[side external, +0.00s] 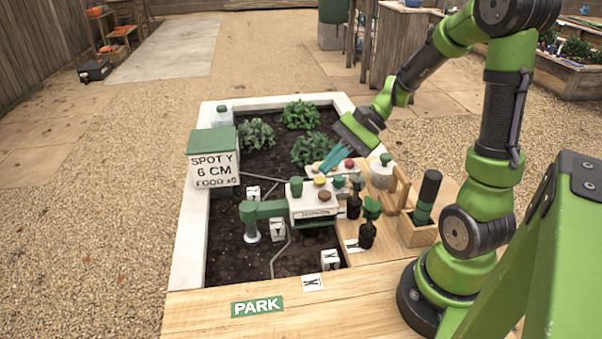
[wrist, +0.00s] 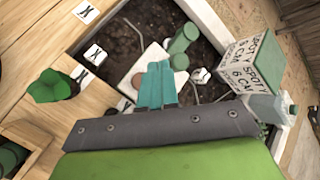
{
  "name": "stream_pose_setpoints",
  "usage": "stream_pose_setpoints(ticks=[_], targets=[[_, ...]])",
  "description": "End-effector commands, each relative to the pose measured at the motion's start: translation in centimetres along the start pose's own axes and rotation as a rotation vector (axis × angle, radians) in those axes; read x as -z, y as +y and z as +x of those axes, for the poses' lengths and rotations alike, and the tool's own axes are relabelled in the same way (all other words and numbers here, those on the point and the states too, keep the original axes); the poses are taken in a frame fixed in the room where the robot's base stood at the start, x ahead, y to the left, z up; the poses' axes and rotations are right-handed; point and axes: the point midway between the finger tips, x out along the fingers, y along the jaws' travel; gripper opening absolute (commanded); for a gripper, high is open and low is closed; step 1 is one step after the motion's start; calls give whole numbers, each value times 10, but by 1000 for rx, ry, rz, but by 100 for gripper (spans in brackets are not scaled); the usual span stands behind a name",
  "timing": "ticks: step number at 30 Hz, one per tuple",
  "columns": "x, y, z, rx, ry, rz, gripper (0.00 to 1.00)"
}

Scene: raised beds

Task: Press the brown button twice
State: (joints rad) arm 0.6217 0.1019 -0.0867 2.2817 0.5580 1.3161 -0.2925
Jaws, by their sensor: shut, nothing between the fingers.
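A white control box (side external: 312,208) stands over the bed with a label on its front. On its top are a brown button (side external: 325,196) and a yellow-orange button (side external: 320,181). My gripper (side external: 322,173) is shut and empty, its teal fingers pointing down at a slant above and behind the box, apart from the brown button. In the wrist view the fingertips (wrist: 157,66) lie over the white box (wrist: 152,52). The brown button (wrist: 138,80) shows just left of the fingers, and the fingers hide part of the box top.
A second button, red (side external: 349,163), sits behind on another white unit. A green arm with a valve (side external: 262,210) extends left of the box. A sign block (side external: 213,170), small pots (side external: 367,235), a wooden caddy (side external: 418,230) and plants (side external: 315,149) surround it.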

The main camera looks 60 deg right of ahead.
Motion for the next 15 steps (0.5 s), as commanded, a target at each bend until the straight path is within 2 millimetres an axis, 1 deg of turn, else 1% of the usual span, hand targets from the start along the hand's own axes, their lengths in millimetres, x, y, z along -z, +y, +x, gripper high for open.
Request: stream_pose_setpoints(ticks=[1,6,10,15], targets=[[4,5,5,-3,-2,4,0],[13,14,19,-1,-1,2,0],[18,18,24,-1,-1,2,0],[20,20,27,-1,1,-1,0]])
